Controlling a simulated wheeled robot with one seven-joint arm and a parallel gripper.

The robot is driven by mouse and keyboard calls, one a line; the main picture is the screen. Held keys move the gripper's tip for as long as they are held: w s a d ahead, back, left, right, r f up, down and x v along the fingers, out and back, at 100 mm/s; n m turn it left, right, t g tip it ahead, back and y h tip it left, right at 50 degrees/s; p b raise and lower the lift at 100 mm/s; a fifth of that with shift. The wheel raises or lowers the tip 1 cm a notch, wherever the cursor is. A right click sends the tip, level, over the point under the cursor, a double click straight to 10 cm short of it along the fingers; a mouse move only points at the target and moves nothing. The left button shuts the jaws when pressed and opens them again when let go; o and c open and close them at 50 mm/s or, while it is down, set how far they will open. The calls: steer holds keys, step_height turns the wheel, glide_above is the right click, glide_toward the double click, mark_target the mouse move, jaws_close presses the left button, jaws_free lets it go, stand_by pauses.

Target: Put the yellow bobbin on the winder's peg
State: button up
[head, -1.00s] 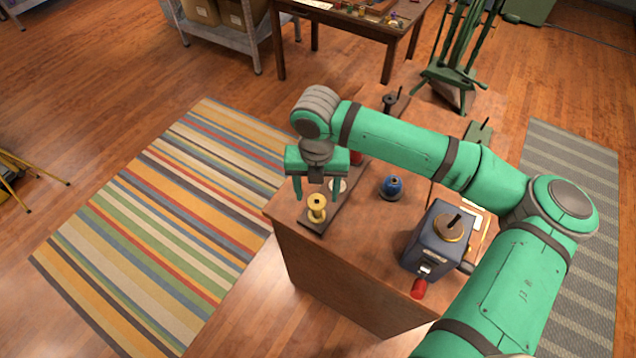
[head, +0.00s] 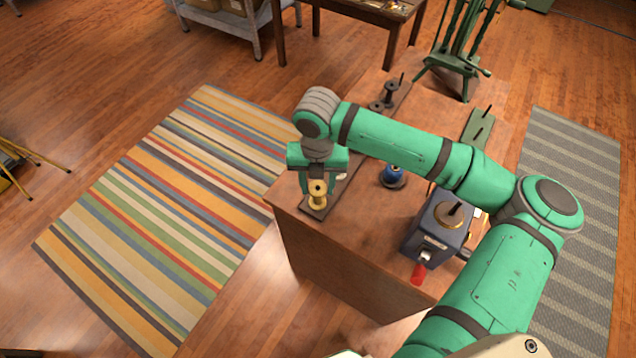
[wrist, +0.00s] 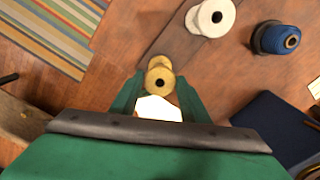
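The yellow bobbin (head: 317,196) stands upright on a dark board at the table's near-left corner. It also shows in the wrist view (wrist: 160,76). My gripper (head: 320,178) is down at the bobbin, with one finger on each side. In the wrist view my gripper's fingertips (wrist: 160,83) look apart, with gaps beside the bobbin. The winder (head: 437,232) is a blue-grey box with a brass disc, a dark upright peg (head: 453,208) and a red crank knob. The peg is bare. A corner of the winder shows in the wrist view (wrist: 265,125).
A blue bobbin (head: 393,174) stands between the board and the winder. A white bobbin (wrist: 212,18) stands behind the yellow one on the board (wrist: 188,45). Dark spools (head: 385,95) and a green wooden stand (head: 460,60) are farther back. Bare tabletop (head: 365,220) lies left of the winder.

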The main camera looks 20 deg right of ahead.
stand_by(0.4)
steer(key=shift+w+r, duration=0.15)
steer(key=shift+r, duration=0.5)
step_height(320, 180, up, 3)
steer(key=shift+d, duration=0.15)
steer(key=shift+a+r, duration=0.3)
steer(key=shift+r, duration=0.55)
steer(key=shift+d+r, duration=0.15)
steer(key=shift+r, duration=0.3)
